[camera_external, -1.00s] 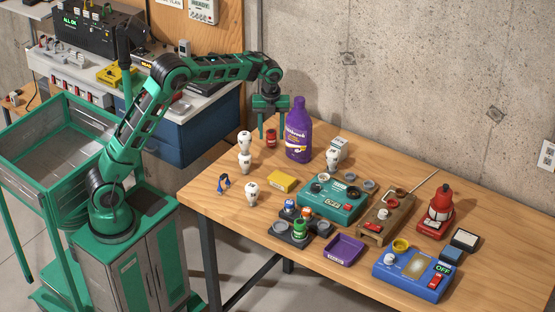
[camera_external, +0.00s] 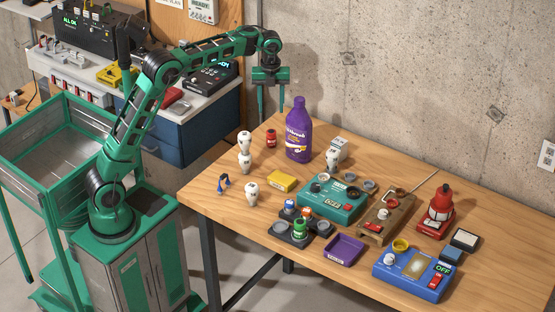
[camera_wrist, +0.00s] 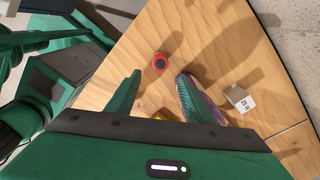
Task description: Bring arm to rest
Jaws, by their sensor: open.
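My gripper (camera_external: 271,108) is open and empty, pointing down above the far left part of the wooden table (camera_external: 215,195). In the wrist view its two green fingers are spread apart (camera_wrist: 158,98). Below it, a small red jar (camera_external: 271,139) stands on the table and shows between and beyond the fingers in the wrist view (camera_wrist: 159,61). A purple bottle (camera_external: 298,133) stands upright just to the right of the gripper. In the wrist view the bottle (camera_wrist: 204,98) is partly hidden by the right finger.
A concrete wall (camera_external: 420,80) rises behind.

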